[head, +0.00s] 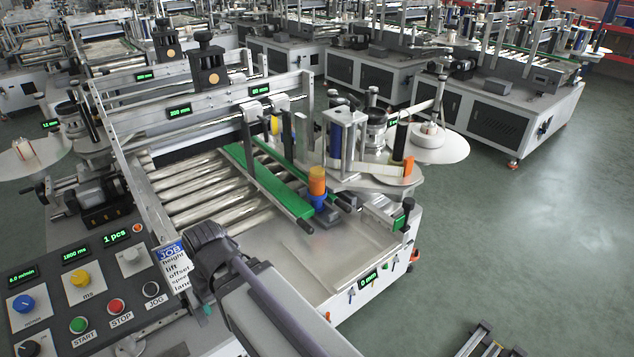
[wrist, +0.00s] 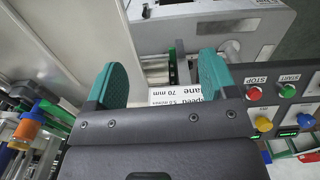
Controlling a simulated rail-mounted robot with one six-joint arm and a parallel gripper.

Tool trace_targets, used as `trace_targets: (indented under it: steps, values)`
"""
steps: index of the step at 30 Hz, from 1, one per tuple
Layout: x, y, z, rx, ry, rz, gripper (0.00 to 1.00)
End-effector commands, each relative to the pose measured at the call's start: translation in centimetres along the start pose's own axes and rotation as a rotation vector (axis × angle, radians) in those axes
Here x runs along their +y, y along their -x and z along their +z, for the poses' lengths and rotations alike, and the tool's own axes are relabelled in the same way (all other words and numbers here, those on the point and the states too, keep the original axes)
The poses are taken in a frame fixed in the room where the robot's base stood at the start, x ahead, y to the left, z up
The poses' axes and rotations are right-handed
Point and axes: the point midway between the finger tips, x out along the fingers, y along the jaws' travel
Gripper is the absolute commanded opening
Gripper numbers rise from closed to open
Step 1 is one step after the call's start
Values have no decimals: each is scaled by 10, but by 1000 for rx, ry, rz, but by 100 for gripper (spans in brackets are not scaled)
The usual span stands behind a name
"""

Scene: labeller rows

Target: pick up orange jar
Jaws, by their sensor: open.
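The orange jar (head: 317,181) stands upright on a blue piece (head: 321,203) beside the green side guide of the nearest labeller. I cannot tell whether the blue piece is part of the jar. The jar also shows at the left edge of the wrist view (wrist: 27,130), outside my fingers. My gripper (wrist: 163,80) is open, with two teal finger pads apart and nothing between them. A printed job card (wrist: 178,94) shows beyond the gap. In the head view my arm's dark end is left of and nearer than the jar; its fingertips are hidden.
A control panel (head: 85,290) with buttons and knobs is at the lower left. The green side guide (head: 265,185) and steel rollers (head: 195,190) lie behind and left of the jar. A bare metal plate (head: 335,255) lies in front. Posts and reels crowd its right.

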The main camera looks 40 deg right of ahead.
Motion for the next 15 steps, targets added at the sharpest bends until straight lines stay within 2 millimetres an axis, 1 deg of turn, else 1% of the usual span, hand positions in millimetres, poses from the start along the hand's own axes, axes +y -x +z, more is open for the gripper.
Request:
trace_targets:
  steps: [1, 4, 11, 14, 15]
  values:
    - [0, 0, 0, 0, 0, 0, 83]
    - [0, 0, 0, 0, 0, 0, 93]
    - [1, -2, -2, 2, -1, -6, 93]
    - [15, -16, -21, 28, -7, -69, 93]
    - [28, -25, -36, 54, -12, -119, 93]
